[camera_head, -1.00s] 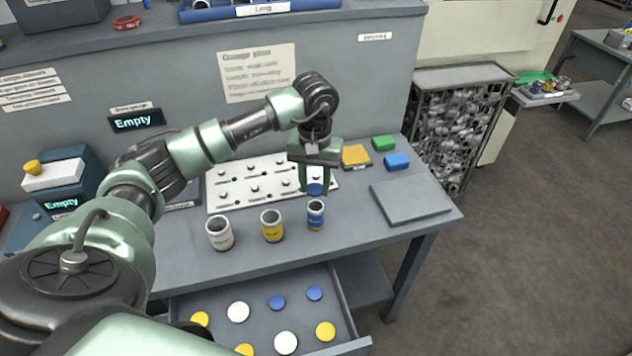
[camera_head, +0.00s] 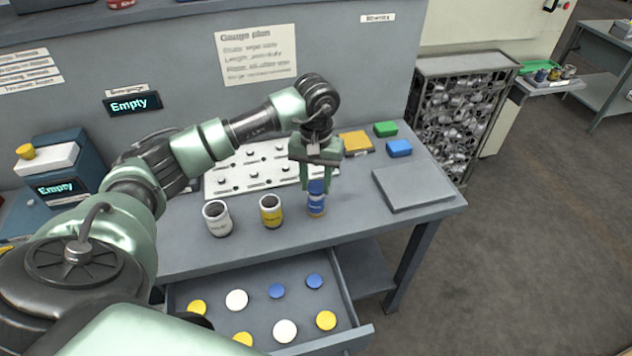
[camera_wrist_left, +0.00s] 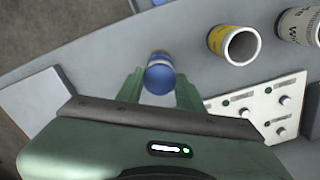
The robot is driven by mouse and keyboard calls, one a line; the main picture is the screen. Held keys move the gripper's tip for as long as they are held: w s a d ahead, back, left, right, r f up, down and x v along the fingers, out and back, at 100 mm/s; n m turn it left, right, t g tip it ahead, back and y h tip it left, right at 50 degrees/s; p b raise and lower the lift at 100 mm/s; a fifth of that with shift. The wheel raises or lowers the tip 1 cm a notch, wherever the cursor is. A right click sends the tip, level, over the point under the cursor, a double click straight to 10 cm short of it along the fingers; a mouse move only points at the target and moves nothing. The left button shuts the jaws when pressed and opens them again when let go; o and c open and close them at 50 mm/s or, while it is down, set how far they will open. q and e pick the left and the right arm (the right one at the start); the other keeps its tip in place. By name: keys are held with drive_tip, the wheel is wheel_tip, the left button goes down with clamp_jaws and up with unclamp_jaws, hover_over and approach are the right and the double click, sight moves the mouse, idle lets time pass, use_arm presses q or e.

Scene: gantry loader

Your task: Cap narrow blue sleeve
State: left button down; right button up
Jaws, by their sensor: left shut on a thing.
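The narrow blue sleeve (camera_head: 316,209), with a pale label band, stands upright on the table at the right end of the sleeve row. My left gripper (camera_head: 317,189) points down over it, shut on a blue cap (camera_head: 317,185). The cap is at the sleeve's mouth and hides the opening. In the left wrist view the cap (camera_wrist_left: 160,80) sits between the fingertips, in line with the sleeve (camera_wrist_left: 157,58). I cannot tell whether it is fully seated. My right gripper is not in view.
A yellow sleeve (camera_head: 271,211) and a white sleeve (camera_head: 217,218) stand open to the left. A white pegged board (camera_head: 240,178) lies behind. The open drawer (camera_head: 352,310) holds several blue, white and yellow caps. A grey plate (camera_head: 412,187) lies at the right.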

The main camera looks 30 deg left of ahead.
use_arm(q)
drive_tip(key=shift+s+f, duration=0.1)
drive_tip(key=shift+f, duration=0.1)
drive_tip(key=c, duration=0.8)
unclamp_jaws()
drive_tip(key=shift+c, duration=0.2)
wheel_tip(320, 180, up, 7)
drive_tip(key=shift+f+b, duration=0.1)
drive_tip(key=shift+b, duration=0.9)
drive_tip(key=shift+r, duration=0.6)
